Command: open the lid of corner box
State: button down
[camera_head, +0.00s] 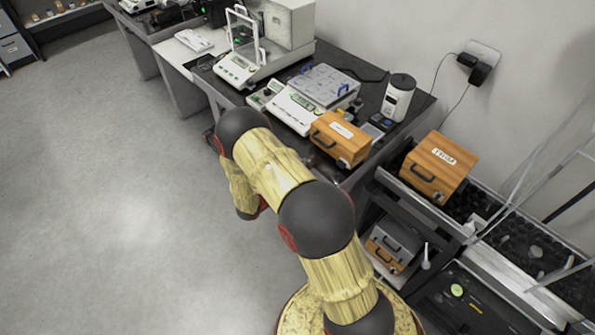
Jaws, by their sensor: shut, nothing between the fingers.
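An orange wooden box (340,139) with a white label and a dark handle sits at the near edge of the weighing table, by its corner. Its lid looks closed. A second orange wooden box (438,166), also labelled and with a dark front handle, stands on the lower dark bench to the right, and its lid looks closed too. I cannot tell which of the two is the corner box. My arm reaches up and left in front of the table, then bends down. My gripper cannot be made out; my arm's links hide that area.
Another wooden box (389,250) sits on a lower shelf. Clear panels rise at the right. The grey floor (110,190) at left is free.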

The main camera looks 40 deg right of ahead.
jog(key=shift+d+r+b, duration=0.1)
jog(key=shift+d+r, duration=0.25)
jog(key=shift+r, duration=0.3)
jog(key=shift+d+r+b, duration=0.15)
jog(key=shift+d+r, duration=0.2)
jog(key=shift+r, duration=0.35)
jog(key=shift+d+r+b, duration=0.1)
jog(key=shift+d+r, duration=0.25)
jog(key=shift+r, duration=0.3)
jog(key=shift+w, duration=0.1)
